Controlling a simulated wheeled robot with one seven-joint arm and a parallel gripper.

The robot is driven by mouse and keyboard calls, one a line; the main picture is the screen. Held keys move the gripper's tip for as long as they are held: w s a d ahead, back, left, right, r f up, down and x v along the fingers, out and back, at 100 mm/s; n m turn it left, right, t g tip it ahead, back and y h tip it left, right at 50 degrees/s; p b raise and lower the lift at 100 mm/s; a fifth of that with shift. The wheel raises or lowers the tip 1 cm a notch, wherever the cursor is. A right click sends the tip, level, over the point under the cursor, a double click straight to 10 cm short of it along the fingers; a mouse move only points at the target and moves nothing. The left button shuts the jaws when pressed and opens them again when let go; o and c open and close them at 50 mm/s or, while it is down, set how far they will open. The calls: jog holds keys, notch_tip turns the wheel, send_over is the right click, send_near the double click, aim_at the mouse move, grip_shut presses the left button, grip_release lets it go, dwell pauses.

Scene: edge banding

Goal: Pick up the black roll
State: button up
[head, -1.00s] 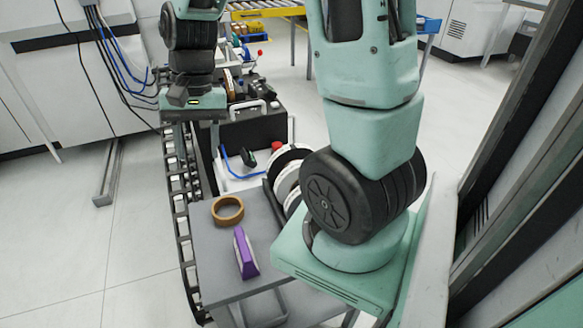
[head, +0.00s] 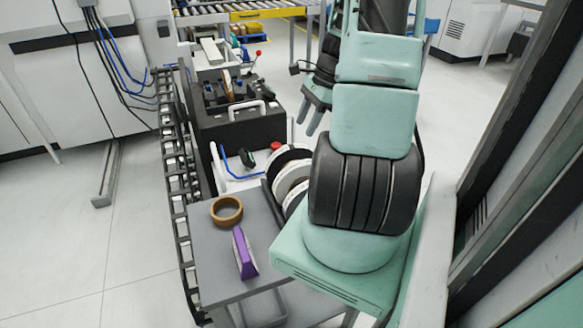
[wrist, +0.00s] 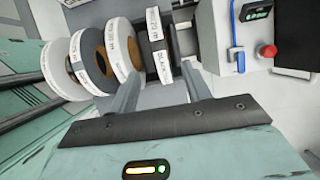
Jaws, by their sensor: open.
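The black roll (wrist: 160,46) stands at the right end of a row of rolls in the wrist view, with white printed labels on its rim. In the head view the black roll (head: 284,156) is at the far end of the row, partly hidden by the rolls in front. My gripper (wrist: 160,85) is open and empty, its two fingers pointing toward the row, with the black roll between their lines but apart from them. In the head view my gripper (head: 315,118) hangs above and to the right of the rolls.
White rolls (head: 293,178) stand close beside the black one. A brown ring (head: 227,210) and a purple piece (head: 244,252) rest on the grey table (head: 218,268). A machine with a red button (wrist: 267,50) is right of the rolls in the wrist view.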

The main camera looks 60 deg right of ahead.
aim_at(289, 160)
jog(key=p+x, duration=0.2)
jog(key=x, duration=1.1)
jog(key=shift+f, duration=0.2)
grip_shut()
